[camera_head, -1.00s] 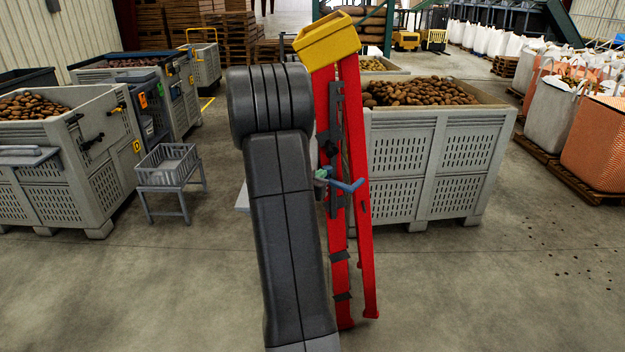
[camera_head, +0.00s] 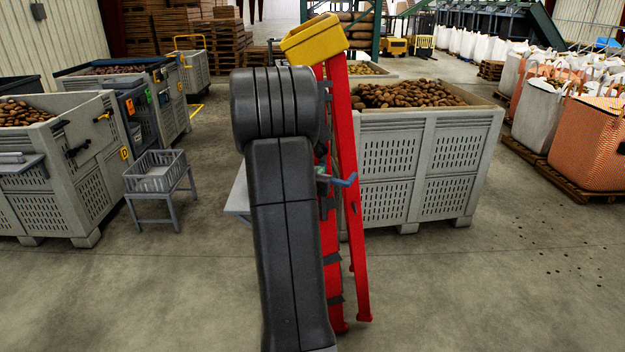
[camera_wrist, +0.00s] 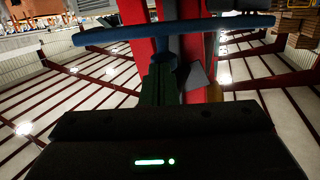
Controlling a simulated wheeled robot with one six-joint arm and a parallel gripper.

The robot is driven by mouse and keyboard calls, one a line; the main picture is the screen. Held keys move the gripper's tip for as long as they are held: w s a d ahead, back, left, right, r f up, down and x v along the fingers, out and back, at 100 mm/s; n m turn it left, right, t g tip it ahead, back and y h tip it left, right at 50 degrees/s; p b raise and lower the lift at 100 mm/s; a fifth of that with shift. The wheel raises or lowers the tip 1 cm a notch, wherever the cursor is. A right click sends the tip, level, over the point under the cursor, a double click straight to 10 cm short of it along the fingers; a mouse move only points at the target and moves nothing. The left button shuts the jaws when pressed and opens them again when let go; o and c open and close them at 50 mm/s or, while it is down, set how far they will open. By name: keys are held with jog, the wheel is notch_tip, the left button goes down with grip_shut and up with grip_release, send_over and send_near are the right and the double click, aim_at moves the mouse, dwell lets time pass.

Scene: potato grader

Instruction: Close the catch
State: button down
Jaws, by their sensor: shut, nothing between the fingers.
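A red stepladder (camera_head: 344,170) with a yellow top (camera_head: 314,38) stands folded, leaning a little, just beyond my arm. Dark fittings run along its rails. A blue bar (camera_head: 347,181) sticks out at its mid-height; it also shows in the wrist view (camera_wrist: 110,36), crossing the top with a short stem below it. I cannot tell for sure which fitting is the catch, or its state. My gripper (camera_wrist: 163,82) is shut and empty, close below the blue stem; whether it touches is unclear. In the head view my arm hides most of the gripper and the ladder's left side.
A grey slatted bin of potatoes (camera_head: 418,165) stands behind the ladder on the right. Another grey bin (camera_head: 85,185) and a small crate on a stand (camera_head: 160,180) are at left. White and orange bulk sacks (camera_head: 590,145) line the right.

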jog(key=shift+n+t+y, duration=0.3)
jog(key=shift+n+y, duration=0.3)
jog(key=shift+y, duration=0.2)
jog(key=w+d+b, duration=0.3)
jog(key=shift+w+d+f, duration=0.1)
jog(key=shift+d+f, duration=0.05)
jog(key=shift+f, duration=0.05)
jog(key=shift+w+d+y+b, duration=0.1)
jog(key=shift+w+y+b, duration=0.1)
jog(key=shift+y+b, duration=0.1)
jog(key=shift+w+d+r, duration=0.25)
jog(key=shift+w+d, duration=0.1)
jog(key=shift+w, duration=0.35)
jog(key=shift+r+b, duration=0.1)
jog(key=shift+b, duration=0.2)
